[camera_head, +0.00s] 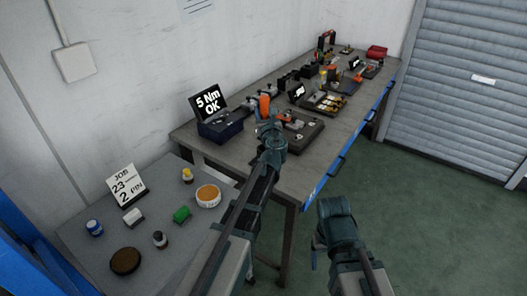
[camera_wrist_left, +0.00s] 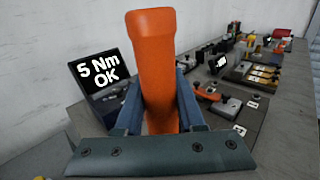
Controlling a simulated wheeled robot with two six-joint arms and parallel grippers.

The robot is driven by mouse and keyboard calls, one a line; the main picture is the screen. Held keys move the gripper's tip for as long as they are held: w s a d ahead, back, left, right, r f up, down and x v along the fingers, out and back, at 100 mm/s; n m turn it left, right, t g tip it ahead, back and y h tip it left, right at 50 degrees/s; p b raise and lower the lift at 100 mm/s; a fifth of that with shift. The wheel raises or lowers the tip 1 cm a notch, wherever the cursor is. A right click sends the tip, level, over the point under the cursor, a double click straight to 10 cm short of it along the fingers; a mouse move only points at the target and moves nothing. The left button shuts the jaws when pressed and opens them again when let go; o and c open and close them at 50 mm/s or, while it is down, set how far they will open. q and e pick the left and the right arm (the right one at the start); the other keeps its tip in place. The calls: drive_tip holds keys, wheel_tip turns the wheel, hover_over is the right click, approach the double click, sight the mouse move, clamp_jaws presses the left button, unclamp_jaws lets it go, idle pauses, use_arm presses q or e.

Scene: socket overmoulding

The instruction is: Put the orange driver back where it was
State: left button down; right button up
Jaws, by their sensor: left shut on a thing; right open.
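The orange driver (camera_head: 264,105) is upright in my left gripper (camera_head: 270,130), above the near end of the long workbench. In the left wrist view the driver's orange handle (camera_wrist_left: 152,70) stands between the two blue fingers of my left gripper (camera_wrist_left: 158,108), which are shut on it. The driver's lower end is hidden, so I cannot tell whether it touches anything below. My right gripper (camera_head: 318,245) is open and empty, low over the floor right of the bench.
A dark box with a "5 Nm OK" display (camera_head: 209,104) stands just left of the driver. A dark fixture plate (camera_head: 312,136) lies to its right, with trays and tools farther along. A side table (camera_head: 155,225) holds jars and a job card. Green floor is free at right.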

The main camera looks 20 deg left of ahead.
use_arm(q)
wheel_tip(320, 180, down, 10)
drive_tip(key=b, duration=0.9)
drive_tip(key=shift+r, duration=0.2)
drive_tip(key=shift+f, duration=0.15)
drive_tip(key=c, duration=0.5)
unclamp_jaws()
drive_tip(key=shift+s+r, duration=0.15)
drive_tip(key=shift+r, duration=0.1)
drive_tip(key=v, duration=1.1)
drive_tip(key=shift+s+d, duration=0.2)
drive_tip(key=shift+s, duration=0.1)
